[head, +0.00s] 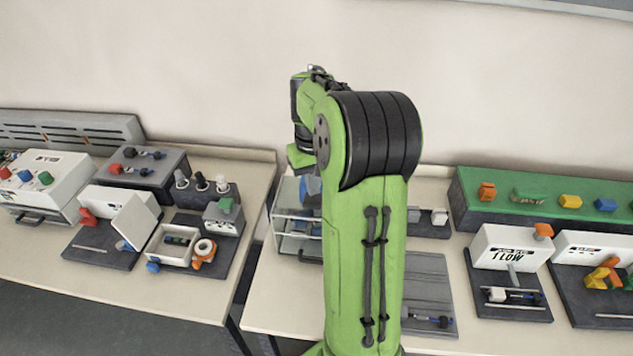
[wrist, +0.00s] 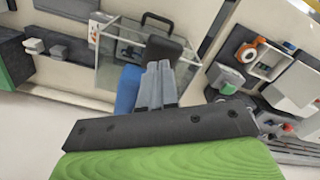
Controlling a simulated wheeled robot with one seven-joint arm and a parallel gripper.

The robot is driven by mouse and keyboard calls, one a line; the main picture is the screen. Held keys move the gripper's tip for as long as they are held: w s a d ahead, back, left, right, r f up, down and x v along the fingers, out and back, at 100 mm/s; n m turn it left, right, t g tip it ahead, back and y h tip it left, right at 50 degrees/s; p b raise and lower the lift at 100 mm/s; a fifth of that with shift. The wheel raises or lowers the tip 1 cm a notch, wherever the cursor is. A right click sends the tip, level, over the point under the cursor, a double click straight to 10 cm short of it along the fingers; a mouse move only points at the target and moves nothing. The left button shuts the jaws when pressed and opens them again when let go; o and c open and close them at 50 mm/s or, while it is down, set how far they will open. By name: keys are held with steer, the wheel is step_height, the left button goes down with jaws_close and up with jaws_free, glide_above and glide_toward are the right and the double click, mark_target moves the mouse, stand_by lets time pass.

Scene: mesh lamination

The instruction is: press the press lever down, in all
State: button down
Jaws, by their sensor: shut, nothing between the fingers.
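My gripper (wrist: 159,68) is shut and empty, its grey fingers together in the wrist view. In the head view my arm hides most of it. Just past the fingertips is a dark grey block (wrist: 166,46), and a blue part (wrist: 127,90) is close to the left of the fingers. I cannot tell whether these belong to the press lever, or whether the fingers touch them. They are at a clear-walled box (wrist: 112,72), which also shows in the head view (head: 284,243), left of my arm. The blue part shows there too (head: 312,186). No lever is clearly recognisable.
Right of my arm are a grey plate (head: 428,275), a white "1 LOW" box (head: 508,247) and a green block (head: 535,207) with coloured pieces. The left table holds an open white tray (head: 160,254) and several fixtures. A gap separates the two tables.

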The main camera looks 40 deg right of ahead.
step_height(320, 180, down, 9)
steer(key=b, duration=0.6)
steer(key=shift+b, duration=0.3)
stand_by(0.6)
step_height(320, 180, up, 14)
steer(key=p, duration=1.2)
steer(key=shift+f, duration=0.25)
steer(key=shift+a, duration=0.1)
